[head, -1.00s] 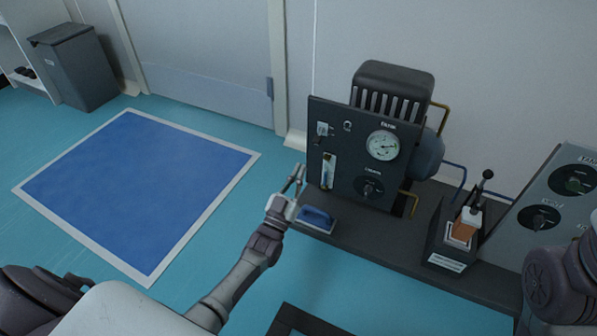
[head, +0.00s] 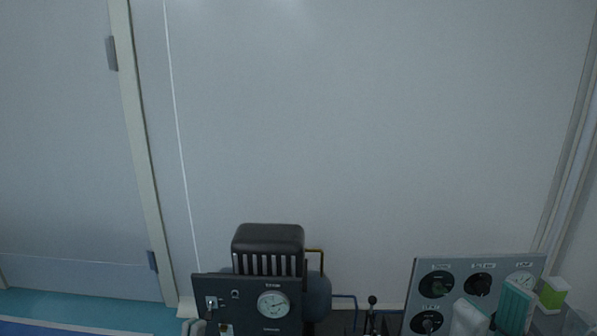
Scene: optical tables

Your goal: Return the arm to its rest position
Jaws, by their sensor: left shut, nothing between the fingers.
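Only a small pale part of my left gripper (head: 196,328) shows at the bottom edge of the head view, by the left edge of the dark gauge panel. It is cut off by the frame, its fingers are hard to make out, and nothing is seen held in it. The rest of the left arm is out of view. My right gripper cannot be made out.
The dark panel (head: 252,303) with a round gauge (head: 272,304) stands before a black ribbed unit (head: 268,250). A grey knob panel (head: 462,283), a lever (head: 372,312), a teal item (head: 515,305) and a green-white box (head: 552,292) are at right. Bare wall (head: 350,130) fills the upper view.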

